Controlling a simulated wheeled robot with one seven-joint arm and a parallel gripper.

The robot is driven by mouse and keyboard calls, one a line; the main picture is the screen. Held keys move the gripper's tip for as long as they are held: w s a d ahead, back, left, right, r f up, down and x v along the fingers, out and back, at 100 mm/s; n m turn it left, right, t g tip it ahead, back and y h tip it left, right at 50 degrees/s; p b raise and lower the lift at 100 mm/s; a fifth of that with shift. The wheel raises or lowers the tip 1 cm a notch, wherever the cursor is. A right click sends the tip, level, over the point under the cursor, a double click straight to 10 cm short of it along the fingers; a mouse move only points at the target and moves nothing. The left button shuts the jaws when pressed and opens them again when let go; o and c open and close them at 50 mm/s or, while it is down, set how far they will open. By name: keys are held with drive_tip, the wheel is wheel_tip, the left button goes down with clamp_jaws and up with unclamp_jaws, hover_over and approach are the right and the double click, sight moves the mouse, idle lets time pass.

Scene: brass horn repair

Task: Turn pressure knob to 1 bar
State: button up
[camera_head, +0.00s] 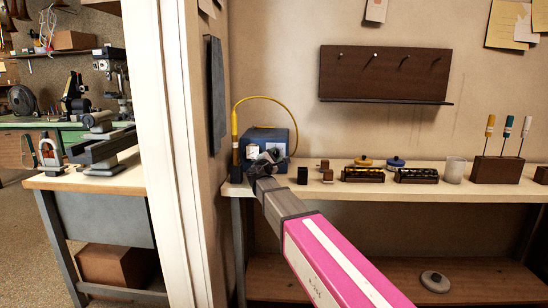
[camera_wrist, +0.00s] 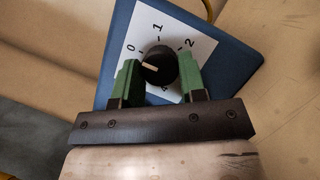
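The pressure knob (camera_wrist: 158,66) is round and black with a pale pointer mark. It sits on a white dial plate (camera_wrist: 178,32) on the front of a blue box (camera_wrist: 122,25). The dial shows 0, 1 and 2; a lower number is partly hidden. The pointer faces left in the wrist view, close to 0 and away from 1. My gripper (camera_wrist: 158,80) has its green fingers on both sides of the knob, very close to it. I cannot tell whether they press on it. In the head view the blue box (camera_head: 283,137) stands on the shelf, its front partly hidden by my gripper (camera_head: 262,163).
A yellow hose (camera_head: 262,98) arches over the box. Small dark blocks (camera_head: 302,175), racks (camera_head: 362,174), a pale cup (camera_head: 454,170) and a tool holder (camera_head: 497,169) stand to the right on the shelf (camera_head: 400,191). A white post (camera_head: 165,120) is at left.

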drive_tip(key=shift+m, duration=0.3)
drive_tip(key=m+g, duration=0.2)
drive_tip(key=m, duration=0.3)
drive_tip(key=shift+r+m, duration=0.15)
drive_tip(key=shift+m, duration=0.15)
drive_tip(key=m+g, duration=0.1)
drive_tip(key=m, duration=0.1)
drive_tip(key=m+g+y, duration=0.1)
drive_tip(key=m, duration=0.2)
drive_tip(key=shift+r, duration=0.1)
idle(0.4)
drive_tip(key=o, duration=0.9)
drive_tip(key=shift+s, duration=0.1)
drive_tip(key=v, duration=1)
drive_tip(key=shift+s+a+r, duration=0.1)
drive_tip(key=shift+s+r, duration=0.05)
drive_tip(key=shift+s, duration=0.15)
